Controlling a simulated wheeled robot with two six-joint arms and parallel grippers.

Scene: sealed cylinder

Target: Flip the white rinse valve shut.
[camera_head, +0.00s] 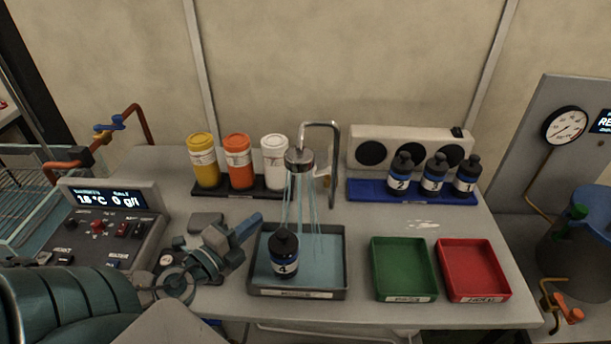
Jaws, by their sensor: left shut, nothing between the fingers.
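A rinse tap with a curved metal pipe (335,150) and a round shower head (299,160) stands at the back middle of the bench. Thin streams of water fall from the head into a grey tray (340,262). A small pale lever-like part (322,172) shows beside the pipe; I cannot clearly make out its position or whether it is the white valve. A dark bottle marked 4 (284,256) stands in the tray under the water. My left gripper (250,226) is shut and empty, at the tray's left rim, in front of and left of the tap. My right gripper is out of view.
Yellow (204,162), orange (238,162) and white (275,163) jars stand left of the tap. Three dark bottles stand on a blue rack (375,191) at right. Green (402,268) and red (472,270) trays lie in front. A control box (105,225) sits at left.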

